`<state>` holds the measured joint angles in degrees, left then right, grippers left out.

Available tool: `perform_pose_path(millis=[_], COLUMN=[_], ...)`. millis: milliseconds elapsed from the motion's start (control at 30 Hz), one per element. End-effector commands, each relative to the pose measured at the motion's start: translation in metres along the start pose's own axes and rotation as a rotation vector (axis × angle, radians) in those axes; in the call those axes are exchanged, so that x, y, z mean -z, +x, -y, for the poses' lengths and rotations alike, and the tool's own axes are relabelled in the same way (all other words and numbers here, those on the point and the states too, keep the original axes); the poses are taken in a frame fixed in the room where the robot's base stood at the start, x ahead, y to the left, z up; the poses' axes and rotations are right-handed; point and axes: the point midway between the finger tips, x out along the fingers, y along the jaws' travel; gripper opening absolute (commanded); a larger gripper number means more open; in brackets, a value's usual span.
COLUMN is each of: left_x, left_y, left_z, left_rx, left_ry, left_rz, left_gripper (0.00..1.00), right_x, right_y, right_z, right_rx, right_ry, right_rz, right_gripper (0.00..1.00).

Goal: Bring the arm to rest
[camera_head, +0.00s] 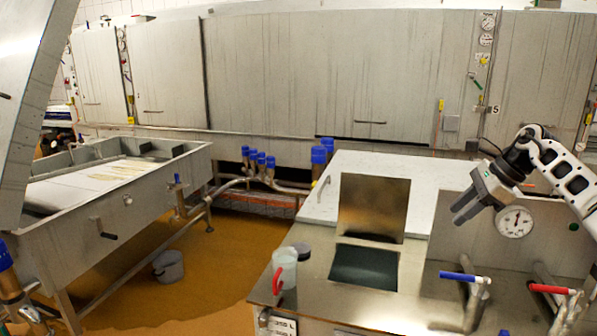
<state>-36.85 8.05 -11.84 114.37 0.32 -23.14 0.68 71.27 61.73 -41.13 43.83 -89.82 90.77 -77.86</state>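My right gripper (456,213) hangs in the air at the right, over the metal counter (330,300), in front of the white slab and left of a round gauge. Its arm comes in from the right edge. Its dark fingers point down and to the left. No object shows in them, but the gap between them is too small to judge. My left gripper and arm are not in view.
A clear jug with a red handle (285,268) and a dark-lidded jar (301,250) stand at the counter's left. A raised metal lid (373,205) stands behind a dark opening (363,266). Blue- and red-handled valves (463,277) rise at the front right. A gauge (514,221) is close.

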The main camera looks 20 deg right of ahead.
Motion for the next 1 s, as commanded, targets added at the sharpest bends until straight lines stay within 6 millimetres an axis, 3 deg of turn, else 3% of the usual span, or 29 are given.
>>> perform_pose_path(millis=[167,267,400,500,567,667,767,967,1000], left_x=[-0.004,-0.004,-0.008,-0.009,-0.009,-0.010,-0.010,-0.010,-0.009], left_y=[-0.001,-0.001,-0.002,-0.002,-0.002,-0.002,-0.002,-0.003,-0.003], left_z=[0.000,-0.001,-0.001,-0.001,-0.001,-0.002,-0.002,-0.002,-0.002], left_rx=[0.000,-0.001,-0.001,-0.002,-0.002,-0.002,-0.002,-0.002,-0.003], left_ry=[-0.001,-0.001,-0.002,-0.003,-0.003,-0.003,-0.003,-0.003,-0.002], left_rz=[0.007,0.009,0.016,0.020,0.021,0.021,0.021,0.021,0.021], left_gripper=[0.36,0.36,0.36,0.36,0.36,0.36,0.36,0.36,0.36], right_x=[-0.054,-0.093,-0.144,-0.173,-0.182,-0.182,-0.164,-0.089,-0.074], right_y=[0.087,0.145,0.218,0.258,0.273,0.291,0.305,0.323,0.325], right_z=[-0.022,-0.052,-0.115,-0.171,-0.200,-0.243,-0.281,-0.361,-0.378], right_rx=[-0.045,-0.101,-0.227,-0.357,-0.437,-0.564,-0.666,-0.734,0.695], right_ry=[0.044,0.137,0.386,0.696,0.921,1.348,1.827,2.822,-2.877], right_rz=[0.157,0.306,0.542,0.719,0.808,0.917,0.970,0.914,-0.848], right_gripper=[0.34,0.34,0.34,0.34,0.34,0.34,0.34,0.34,0.34])
